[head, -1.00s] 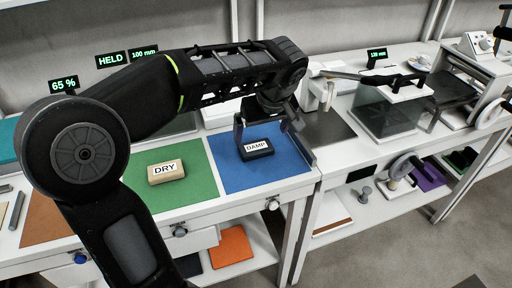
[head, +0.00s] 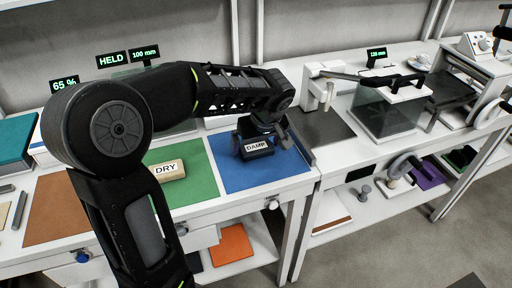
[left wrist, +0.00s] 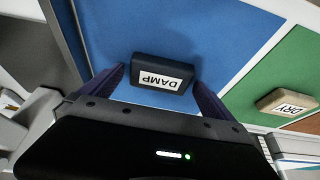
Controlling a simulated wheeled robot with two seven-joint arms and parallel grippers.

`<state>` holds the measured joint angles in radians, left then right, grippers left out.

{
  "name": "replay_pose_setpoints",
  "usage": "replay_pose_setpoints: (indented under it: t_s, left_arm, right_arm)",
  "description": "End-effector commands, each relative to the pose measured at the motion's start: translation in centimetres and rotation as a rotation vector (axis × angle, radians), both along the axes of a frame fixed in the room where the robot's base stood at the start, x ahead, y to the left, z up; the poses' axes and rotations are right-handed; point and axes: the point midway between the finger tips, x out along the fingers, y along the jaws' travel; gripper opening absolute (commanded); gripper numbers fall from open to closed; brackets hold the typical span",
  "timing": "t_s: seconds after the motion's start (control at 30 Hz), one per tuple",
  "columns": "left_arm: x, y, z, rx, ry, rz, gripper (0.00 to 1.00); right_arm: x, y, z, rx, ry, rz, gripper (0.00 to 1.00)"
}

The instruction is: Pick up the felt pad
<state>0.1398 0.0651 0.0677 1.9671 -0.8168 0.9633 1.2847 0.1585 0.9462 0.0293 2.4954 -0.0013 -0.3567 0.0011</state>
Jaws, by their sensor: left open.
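A dark pad labelled DAMP (head: 257,150) lies on the blue panel (head: 285,173). It also shows in the left wrist view (left wrist: 162,73). A beige pad labelled DRY (head: 168,170) lies on the green panel (head: 198,184); in the left wrist view (left wrist: 287,103) it is off to the right. My left gripper (head: 262,142) is low over the dark pad. In the left wrist view its open fingers (left wrist: 160,76) stand on either side of the near part of the dark pad. I cannot tell whether they touch it. My right gripper is in neither view.
A brown panel (head: 60,203) lies at the left. A dark grey plate (head: 322,126) and a white lever device (head: 320,90) stand right of the blue panel. A clear box with a white lid (head: 390,113) is further right. Shelves below hold coloured sheets.

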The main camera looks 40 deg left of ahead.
Motion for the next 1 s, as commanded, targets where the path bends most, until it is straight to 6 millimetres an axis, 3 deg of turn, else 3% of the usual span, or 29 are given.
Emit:
replay_pose_setpoints:
  t_s: [0.63, 1.0]
  left_arm:
    - [0.07, 0.06, -0.22, -0.001, -0.001, 0.001, 0.99]
    - [0.06, 0.06, -0.23, -0.001, -0.001, 0.001, 0.69]
  right_arm:
    - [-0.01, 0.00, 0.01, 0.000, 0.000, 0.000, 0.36]
    - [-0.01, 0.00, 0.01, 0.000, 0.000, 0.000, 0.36]
